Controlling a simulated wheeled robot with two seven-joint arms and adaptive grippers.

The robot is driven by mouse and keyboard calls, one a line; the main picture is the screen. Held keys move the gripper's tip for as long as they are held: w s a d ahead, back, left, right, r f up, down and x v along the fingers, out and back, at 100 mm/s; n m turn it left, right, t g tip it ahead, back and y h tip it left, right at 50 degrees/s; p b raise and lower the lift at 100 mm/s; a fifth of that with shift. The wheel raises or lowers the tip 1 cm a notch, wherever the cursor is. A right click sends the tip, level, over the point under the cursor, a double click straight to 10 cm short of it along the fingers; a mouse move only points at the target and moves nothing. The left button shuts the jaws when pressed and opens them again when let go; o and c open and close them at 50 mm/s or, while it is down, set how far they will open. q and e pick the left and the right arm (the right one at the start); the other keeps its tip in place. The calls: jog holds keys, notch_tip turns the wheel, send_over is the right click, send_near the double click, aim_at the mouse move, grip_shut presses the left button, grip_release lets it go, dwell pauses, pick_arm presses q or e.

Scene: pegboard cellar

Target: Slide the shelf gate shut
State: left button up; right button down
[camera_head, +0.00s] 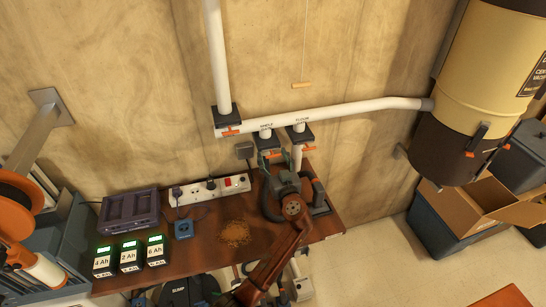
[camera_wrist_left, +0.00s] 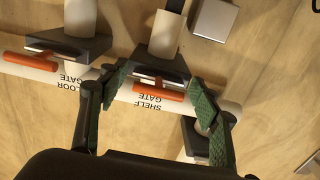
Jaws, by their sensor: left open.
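The shelf gate (camera_wrist_left: 160,62) is a dark block on a white pipe, with an orange handle (camera_wrist_left: 158,90) along its edge. A thin pale metal strip shows between block and handle. The label "SHELF GATE" reads upside down below it in the left wrist view. In the head view the shelf gate (camera_head: 267,142) hangs under the long white pipe. My left gripper (camera_head: 273,158) is open, its green fingertips on either side of the handle; in the left wrist view the gripper (camera_wrist_left: 160,95) shows wide. I cannot tell whether it touches the handle. My right gripper is out of view.
The floor gate (camera_head: 299,134) sits close to the right of the shelf gate, with its own orange handle (camera_wrist_left: 30,60). A power strip (camera_head: 210,189), a purple crate (camera_head: 130,210) and several battery boxes (camera_head: 129,256) occupy the bench (camera_head: 205,252). A wooden pull (camera_head: 302,85) hangs above.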

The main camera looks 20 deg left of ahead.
pick_arm(q)
jog(key=v, duration=0.7)
jog(key=shift+s+d, duration=0.15)
jog(key=shift+s, duration=0.05)
